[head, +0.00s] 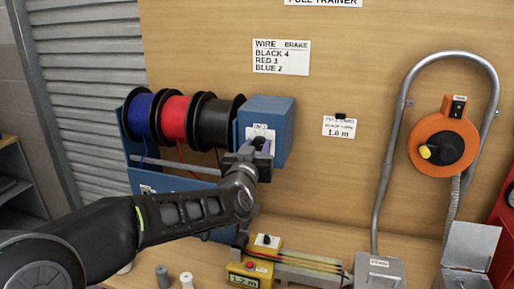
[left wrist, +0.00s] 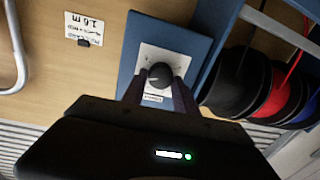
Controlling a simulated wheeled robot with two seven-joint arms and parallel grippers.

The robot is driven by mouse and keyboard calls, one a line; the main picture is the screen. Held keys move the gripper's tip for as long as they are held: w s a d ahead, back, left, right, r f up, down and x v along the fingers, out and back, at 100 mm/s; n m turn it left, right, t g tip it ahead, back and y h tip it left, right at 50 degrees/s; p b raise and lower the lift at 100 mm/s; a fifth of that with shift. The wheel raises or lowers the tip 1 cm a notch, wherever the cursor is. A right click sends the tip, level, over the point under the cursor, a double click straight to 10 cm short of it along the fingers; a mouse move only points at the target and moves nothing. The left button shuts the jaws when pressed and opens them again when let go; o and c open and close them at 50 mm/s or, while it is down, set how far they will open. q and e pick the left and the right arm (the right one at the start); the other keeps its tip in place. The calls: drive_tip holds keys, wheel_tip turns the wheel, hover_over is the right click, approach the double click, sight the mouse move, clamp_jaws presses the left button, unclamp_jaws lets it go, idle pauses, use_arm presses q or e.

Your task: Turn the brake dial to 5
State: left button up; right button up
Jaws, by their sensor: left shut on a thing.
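The brake dial is a small dark round knob (left wrist: 160,75) on a white plate (left wrist: 153,62) with small markings. The plate is on the front of a blue box (head: 270,118) to the right of the wire spools. My left gripper (head: 258,147) is at the front of this box. In the left wrist view its two fingers (left wrist: 158,92) lie on either side of the knob, shut on it. The dial's number and pointer setting are too small to read. In the head view the gripper hides most of the knob. My right gripper is in neither view.
Blue (head: 139,113), red (head: 174,117) and black (head: 214,121) wire spools stand left of the box. A sign (head: 281,57) reads black 4, red 3, blue 2. A yellow device (head: 250,275) showing 1.2 m sits below on the bench. An orange unit (head: 443,143) hangs at right.

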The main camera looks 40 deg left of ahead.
use_arm(q)
clamp_jaws()
drive_tip(key=shift+m, duration=0.4)
drive_tip(key=m, duration=0.4)
drive_tip(key=shift+f+t+b, duration=0.1)
drive_tip(key=shift+t+b, duration=0.2)
drive_tip(key=shift+b, duration=0.05)
drive_tip(key=m+b, duration=0.1)
drive_tip(key=m, duration=0.4)
drive_tip(key=shift+m, duration=0.3)
drive_tip(key=o, duration=0.8)
unclamp_jaws()
drive_tip(key=shift+o, duration=0.2)
drive_tip(key=shift+d, duration=0.1)
